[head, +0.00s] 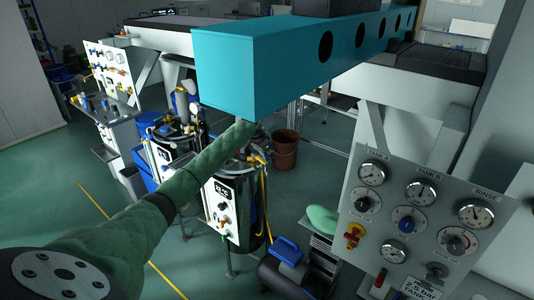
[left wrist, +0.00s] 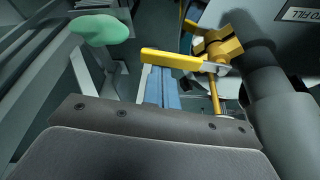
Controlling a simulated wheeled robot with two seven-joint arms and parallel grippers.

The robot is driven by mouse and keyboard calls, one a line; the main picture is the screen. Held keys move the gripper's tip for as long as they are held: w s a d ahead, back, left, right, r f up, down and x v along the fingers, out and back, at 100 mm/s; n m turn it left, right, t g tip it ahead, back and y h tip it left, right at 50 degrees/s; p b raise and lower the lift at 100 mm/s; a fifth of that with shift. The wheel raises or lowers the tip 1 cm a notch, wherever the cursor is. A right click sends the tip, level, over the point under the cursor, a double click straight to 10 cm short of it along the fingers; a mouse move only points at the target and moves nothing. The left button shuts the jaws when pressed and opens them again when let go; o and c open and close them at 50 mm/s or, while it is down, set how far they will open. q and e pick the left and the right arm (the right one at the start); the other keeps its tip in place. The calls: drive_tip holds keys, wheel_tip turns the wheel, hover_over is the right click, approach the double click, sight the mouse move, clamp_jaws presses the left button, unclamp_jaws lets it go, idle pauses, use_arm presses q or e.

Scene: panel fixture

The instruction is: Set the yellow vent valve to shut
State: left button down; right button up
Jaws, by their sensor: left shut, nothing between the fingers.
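The yellow vent valve shows in the left wrist view, with a long flat yellow lever (left wrist: 172,59) and a brass-coloured body (left wrist: 220,43). The lever points left, away from a thick grey pipe. My left gripper (left wrist: 161,84) is shut and empty, its fingers reaching up to the lever's lower edge. I cannot tell whether they touch it. In the head view my left gripper (head: 244,148) is small, at the end of the green-sleeved arm, beside yellow parts (head: 260,156) on top of the black tank. My right gripper is not in view.
A teal beam (head: 290,62) hangs across the head view just above the left wrist. The black tank (head: 231,207) stands below the gripper. A gauge panel (head: 422,215) fills the lower right. A brown bucket (head: 285,150) stands behind on the green floor.

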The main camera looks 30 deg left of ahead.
sight(257, 158)
use_arm(q)
drive_tip(key=m, duration=0.1)
drive_tip(key=s+m, duration=0.1)
drive_tip(key=s+m+h, duration=0.1)
drive_tip(key=shift+a+f+m+g, duration=0.1)
drive_tip(key=shift+a+m+g, duration=0.2)
drive_tip(key=shift+s+a+m, duration=0.25)
drive_tip(key=shift+s+m, duration=0.3)
drive_tip(key=shift+m, duration=0.15)
drive_tip(key=shift+s+a, duration=0.1)
drive_tip(key=shift+s, duration=0.05)
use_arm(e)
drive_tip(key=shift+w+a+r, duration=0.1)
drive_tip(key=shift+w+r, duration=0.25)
use_arm(q)
drive_tip(key=shift+s+a, duration=0.1)
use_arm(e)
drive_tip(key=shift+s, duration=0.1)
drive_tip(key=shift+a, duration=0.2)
use_arm(q)
drive_tip(key=shift+r, duration=0.2)
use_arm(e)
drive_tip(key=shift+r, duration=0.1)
